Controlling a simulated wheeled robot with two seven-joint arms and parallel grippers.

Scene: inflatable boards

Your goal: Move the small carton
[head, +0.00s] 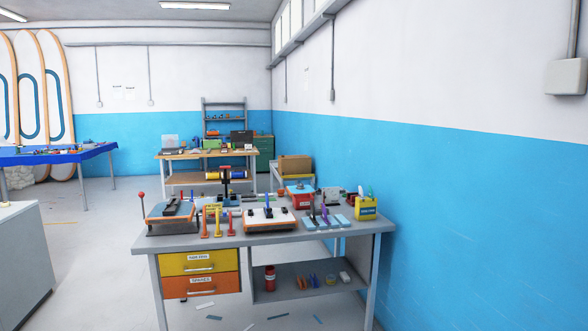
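A tan, box-like thing that looks like a carton (295,166) sits on a low pale stand behind the right part of the near workbench. It is small in the picture, and its lower part is partly hidden by things on the bench. I cannot tell for sure that it is the small carton. A small whitish block (346,277) lies on the bench's lower shelf; its kind is unclear. Neither of my grippers is in the head view.
The near grey workbench (290,237) carries tools, clamps, a red bin (301,198) and a yellow holder (367,208). Scraps (206,306) lie on the floor before it. A wooden bench (207,155) stands behind, a blue-topped table (60,152) left. Floor between them looks open.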

